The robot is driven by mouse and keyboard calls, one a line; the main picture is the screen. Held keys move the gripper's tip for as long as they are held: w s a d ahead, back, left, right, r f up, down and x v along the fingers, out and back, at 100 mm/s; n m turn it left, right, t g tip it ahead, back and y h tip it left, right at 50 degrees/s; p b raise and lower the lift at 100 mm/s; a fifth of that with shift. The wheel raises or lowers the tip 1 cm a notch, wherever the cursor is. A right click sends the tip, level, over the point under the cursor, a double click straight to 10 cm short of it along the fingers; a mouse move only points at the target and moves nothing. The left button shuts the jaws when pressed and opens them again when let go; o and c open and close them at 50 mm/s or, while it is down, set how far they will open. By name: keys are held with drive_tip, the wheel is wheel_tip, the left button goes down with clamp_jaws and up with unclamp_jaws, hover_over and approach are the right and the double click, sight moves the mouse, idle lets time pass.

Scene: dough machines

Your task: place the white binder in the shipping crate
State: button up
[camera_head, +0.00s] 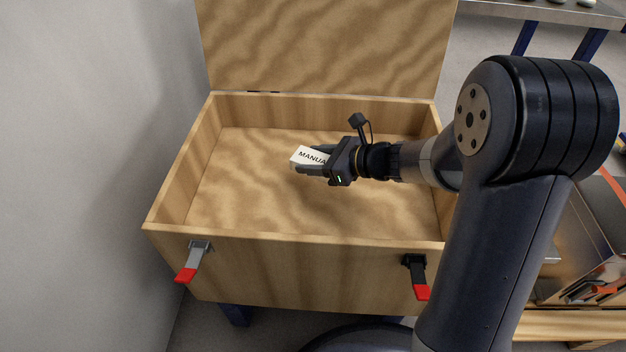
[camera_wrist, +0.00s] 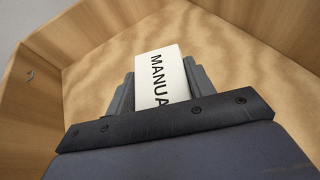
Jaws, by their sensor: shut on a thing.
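The white binder (camera_head: 306,157) has black lettering that reads "MANUA", with the rest hidden by my gripper. My gripper (camera_head: 318,162) is shut on the binder and holds it over the inside of the open shipping crate (camera_head: 290,250). In the wrist view the binder (camera_wrist: 160,75) sits between the two fingers, and the bare wooden crate floor (camera_wrist: 225,65) shows behind it. I cannot tell whether the binder touches the floor. The crate is a wooden box with its lid (camera_head: 325,45) raised at the back.
Two latches with red tips hang on the crate's front, one at the left (camera_head: 193,262) and one at the right (camera_head: 417,278). A grey wall (camera_head: 85,150) stands close on the left. A metal machine (camera_head: 585,235) is at the right. The crate floor around the binder looks clear.

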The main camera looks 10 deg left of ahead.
sight(317, 185)
drive_tip(key=shift+f+b, duration=1.1)
drive_tip(key=shift+f, duration=1.45)
drive_tip(key=shift+f, duration=0.25)
drive_tip(key=o, duration=1.1)
drive_tip(key=shift+r, duration=0.1)
drive_tip(key=shift+s+d+r, duration=0.1)
drive_tip(key=shift+d+r, duration=0.15)
drive_tip(key=shift+r, duration=0.1)
drive_tip(key=p+v, duration=0.4)
drive_tip(key=v, duration=0.7)
drive_tip(key=shift+s+d, duration=0.15)
drive_tip(key=shift+d, duration=0.1)
drive_tip(key=shift+f, duration=0.1)
